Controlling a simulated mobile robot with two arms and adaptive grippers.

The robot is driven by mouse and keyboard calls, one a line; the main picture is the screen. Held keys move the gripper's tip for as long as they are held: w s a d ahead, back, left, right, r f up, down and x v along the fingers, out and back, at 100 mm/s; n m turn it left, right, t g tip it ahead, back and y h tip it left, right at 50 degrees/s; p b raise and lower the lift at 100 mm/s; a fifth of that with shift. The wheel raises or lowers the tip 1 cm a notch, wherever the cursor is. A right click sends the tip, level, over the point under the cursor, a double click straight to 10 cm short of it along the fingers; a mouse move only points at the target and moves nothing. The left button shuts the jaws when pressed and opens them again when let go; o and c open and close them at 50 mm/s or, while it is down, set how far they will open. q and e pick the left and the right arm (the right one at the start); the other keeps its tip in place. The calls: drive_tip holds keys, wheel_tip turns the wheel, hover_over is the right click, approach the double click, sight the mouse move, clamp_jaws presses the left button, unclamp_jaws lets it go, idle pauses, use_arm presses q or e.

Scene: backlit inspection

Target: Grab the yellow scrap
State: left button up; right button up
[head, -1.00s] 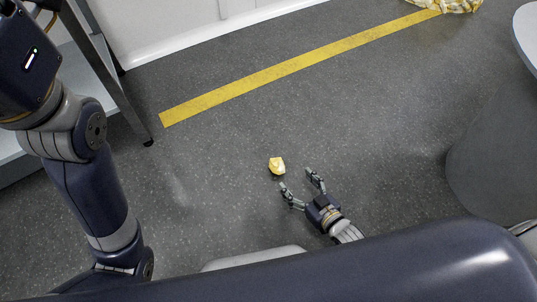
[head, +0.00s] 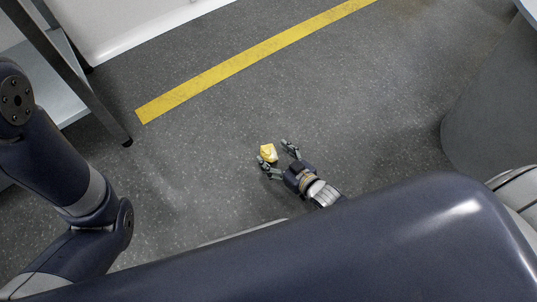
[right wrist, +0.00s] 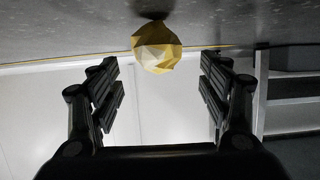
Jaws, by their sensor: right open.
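The yellow scrap (head: 268,153) is a small crumpled, faceted lump on the grey floor in the head view. My right gripper (head: 277,155) is open, low near the floor, with the scrap at its fingertips, closer to the left finger in the picture. In the right wrist view the scrap (right wrist: 157,47) shows ahead, between and just beyond the two spread fingers (right wrist: 160,85), near the top. I cannot tell whether a finger touches it. My left arm shows at the left of the head view, but its gripper is out of view.
A yellow floor stripe (head: 250,58) runs diagonally behind the scrap. A metal table leg (head: 75,75) with a shelf stands at the upper left. A grey rounded pedestal (head: 495,110) stands at the right. The floor around the scrap is clear.

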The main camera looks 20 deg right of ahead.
sight(272, 152)
drive_tip(key=b+x, duration=0.2)
drive_tip(key=x, duration=0.1)
drive_tip(key=shift+w+d+f+b, duration=0.1)
drive_tip(key=shift+f+b, duration=0.2)
drive_tip(key=shift+b, duration=0.05)
drive_tip(key=shift+w, duration=0.4)
drive_tip(key=shift+c, duration=0.6)
drive_tip(key=c, duration=0.7)
